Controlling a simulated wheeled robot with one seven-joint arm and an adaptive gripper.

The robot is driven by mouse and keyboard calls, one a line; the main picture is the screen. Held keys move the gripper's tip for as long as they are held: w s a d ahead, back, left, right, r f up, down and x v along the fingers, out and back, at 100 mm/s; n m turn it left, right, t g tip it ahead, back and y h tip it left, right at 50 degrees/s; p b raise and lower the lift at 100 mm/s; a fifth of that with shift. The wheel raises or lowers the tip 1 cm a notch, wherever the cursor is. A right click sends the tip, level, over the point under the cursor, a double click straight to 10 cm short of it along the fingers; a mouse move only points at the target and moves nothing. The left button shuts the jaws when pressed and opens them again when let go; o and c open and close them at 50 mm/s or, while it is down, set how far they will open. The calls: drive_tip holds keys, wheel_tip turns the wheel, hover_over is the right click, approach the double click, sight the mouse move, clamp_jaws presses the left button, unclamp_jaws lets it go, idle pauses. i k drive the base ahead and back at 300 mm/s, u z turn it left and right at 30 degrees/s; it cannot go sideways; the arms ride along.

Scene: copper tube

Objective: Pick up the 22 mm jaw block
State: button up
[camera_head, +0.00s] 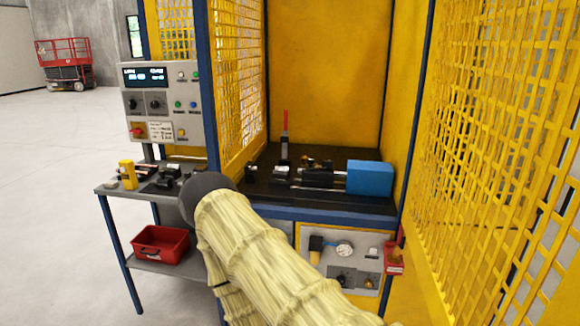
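Several small dark blocks (164,182) lie on the grey side table (112,190) at the left, in front of the control panel. They are too small for me to read any size, so I cannot tell which is the 22 mm jaw block. My arm, in a pale yellow sleeve, reaches in from the bottom right. Its dark rounded front part is in front of the table's right end and hides what lies behind it. My gripper's fingers do not show.
A yellow bottle-like object (128,175) stands on the side table. A red bin (160,244) sits on the shelf below. Right of it is a yellow mesh enclosure (240,80) with a machine and blue block (370,178). A control panel (160,103) rises behind the table. Open floor lies left.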

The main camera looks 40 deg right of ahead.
sight(280, 173)
drive_tip(key=z, duration=0.55)
drive_tip(key=i, duration=1.5)
drive_tip(key=z, duration=0.6)
